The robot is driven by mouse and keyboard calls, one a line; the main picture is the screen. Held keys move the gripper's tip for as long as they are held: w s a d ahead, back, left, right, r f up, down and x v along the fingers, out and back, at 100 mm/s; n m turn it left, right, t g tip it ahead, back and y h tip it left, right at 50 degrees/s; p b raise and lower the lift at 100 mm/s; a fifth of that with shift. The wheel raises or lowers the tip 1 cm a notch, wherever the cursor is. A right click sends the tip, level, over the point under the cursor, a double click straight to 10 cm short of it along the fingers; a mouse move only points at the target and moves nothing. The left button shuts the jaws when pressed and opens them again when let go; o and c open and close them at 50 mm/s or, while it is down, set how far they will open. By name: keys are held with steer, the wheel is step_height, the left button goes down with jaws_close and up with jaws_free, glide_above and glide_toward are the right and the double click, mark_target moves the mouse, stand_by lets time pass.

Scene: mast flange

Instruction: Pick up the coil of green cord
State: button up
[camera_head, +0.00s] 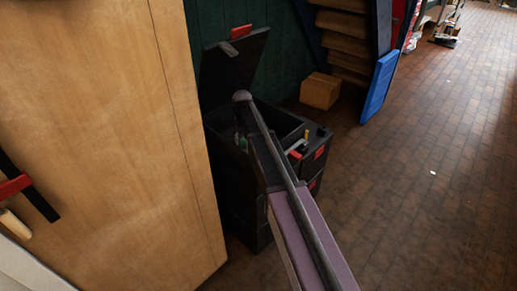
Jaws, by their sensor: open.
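I do not make out my gripper in the head view; a long purple and black part, which may be my arm, runs from the bottom edge up across the black toolbox (240,205). The toolbox stands on the floor, with its lid (232,68) raised at the back. A small greenish patch (241,142) shows inside the left part of the toolbox. It is too small and dark to tell whether it is the coil of green cord. Much of the toolbox interior is hidden by the long part.
A wooden panel (110,130) stands close on the left of the toolbox. A cardboard box (320,91) and a leaning blue panel (379,87) are behind it to the right. The brick-tiled floor (430,190) on the right is mostly clear.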

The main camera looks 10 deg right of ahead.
mark_target(245, 147)
steer(key=shift+f+b, duration=1.85)
steer(key=shift+f, duration=0.25)
steer(key=shift+c, duration=0.2)
jaws_close()
